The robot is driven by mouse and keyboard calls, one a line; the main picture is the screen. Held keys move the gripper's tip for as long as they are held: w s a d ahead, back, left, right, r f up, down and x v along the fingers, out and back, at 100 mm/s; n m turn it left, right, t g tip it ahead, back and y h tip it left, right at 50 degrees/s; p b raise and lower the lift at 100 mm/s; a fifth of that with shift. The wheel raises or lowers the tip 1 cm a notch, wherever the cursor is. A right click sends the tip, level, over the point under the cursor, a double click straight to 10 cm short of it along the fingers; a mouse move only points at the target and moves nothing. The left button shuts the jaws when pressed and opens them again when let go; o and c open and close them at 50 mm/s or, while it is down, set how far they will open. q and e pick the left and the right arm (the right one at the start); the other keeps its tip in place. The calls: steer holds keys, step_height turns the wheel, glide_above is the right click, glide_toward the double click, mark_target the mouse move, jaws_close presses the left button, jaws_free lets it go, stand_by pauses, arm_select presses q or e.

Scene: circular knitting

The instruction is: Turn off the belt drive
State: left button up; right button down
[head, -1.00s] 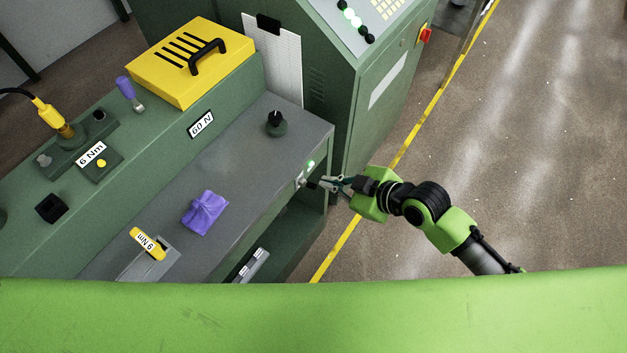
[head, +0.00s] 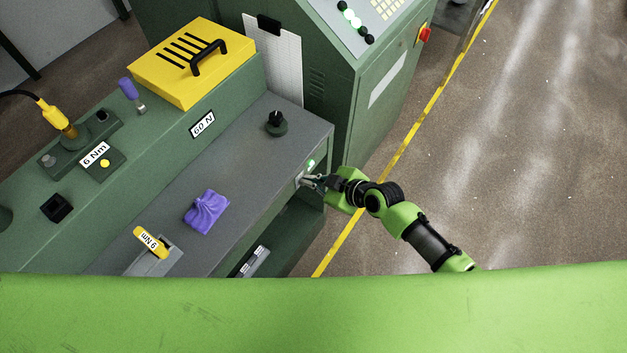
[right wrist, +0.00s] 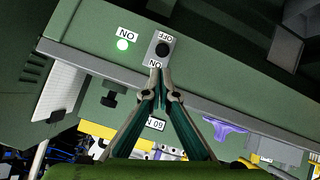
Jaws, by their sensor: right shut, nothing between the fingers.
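The belt drive switch (right wrist: 163,50) is a small grey plate with a dark round knob or lever, on the green front edge of the workbench. Its labels read OFF and ON; in the right wrist view the ON label is nearest my fingers. My left gripper is out of view.
A yellow cover (head: 190,65) and a green control cabinet (head: 375,110) stand behind. Open floor lies to the right.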

steer(key=shift+d+f, duration=0.4)
steer(key=shift+f, duration=0.1)
